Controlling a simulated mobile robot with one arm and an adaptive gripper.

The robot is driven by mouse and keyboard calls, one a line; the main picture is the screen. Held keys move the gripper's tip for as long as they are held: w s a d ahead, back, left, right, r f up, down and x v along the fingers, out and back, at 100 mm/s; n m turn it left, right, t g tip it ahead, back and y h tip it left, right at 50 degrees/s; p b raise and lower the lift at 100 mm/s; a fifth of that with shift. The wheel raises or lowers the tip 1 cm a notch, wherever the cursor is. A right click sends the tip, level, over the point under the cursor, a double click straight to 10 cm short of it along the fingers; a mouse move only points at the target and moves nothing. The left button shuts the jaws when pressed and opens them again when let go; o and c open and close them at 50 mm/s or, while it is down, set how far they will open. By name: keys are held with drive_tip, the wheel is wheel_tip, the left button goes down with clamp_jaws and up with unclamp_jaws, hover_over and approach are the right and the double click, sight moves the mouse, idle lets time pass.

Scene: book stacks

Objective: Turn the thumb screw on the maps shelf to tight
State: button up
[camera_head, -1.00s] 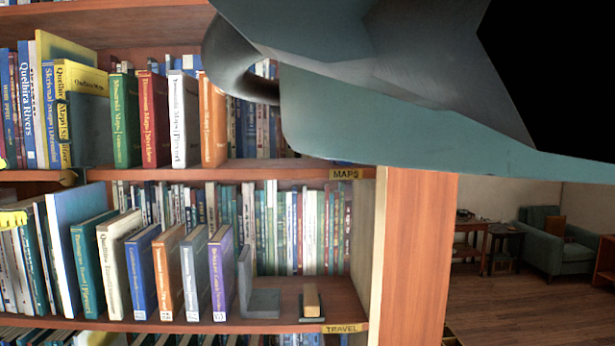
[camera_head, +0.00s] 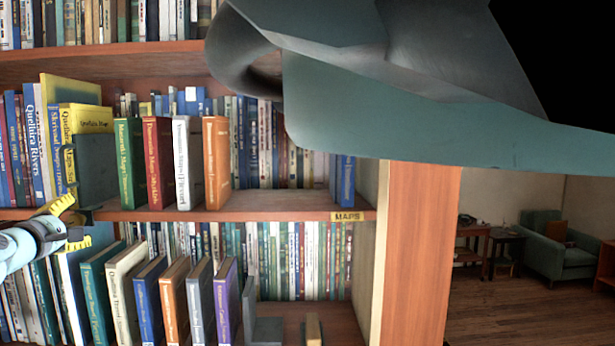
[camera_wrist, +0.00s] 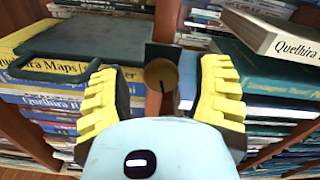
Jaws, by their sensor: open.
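The maps shelf (camera_head: 270,204) carries a "MAPS" label (camera_head: 347,216) on its front edge. In the wrist view a round brass-coloured knob (camera_wrist: 160,74), which looks like the thumb screw, sits at the shelf front against a dark bracket. My gripper (camera_wrist: 158,84) is open, with one yellow finger on each side of the knob and visible gaps between. In the head view my gripper (camera_head: 70,224) is at the left, at the shelf's front edge. The screw is hard to make out there, and its turn cannot be read.
A yellow "Quelhira Maps" book (camera_head: 86,118) stands beside a dark upright plate (camera_head: 97,170) just above my gripper. Green, red, white and orange books (camera_head: 216,165) stand to the right. Books on the lower shelf (camera_head: 98,290) are close below. My arm blocks the upper right.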

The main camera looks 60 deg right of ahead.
drive_tip(key=shift+w+d, duration=0.2)
drive_tip(key=shift+d, duration=0.2)
drive_tip(key=shift+o, duration=0.4)
drive_tip(key=shift+a, duration=0.1)
clamp_jaws()
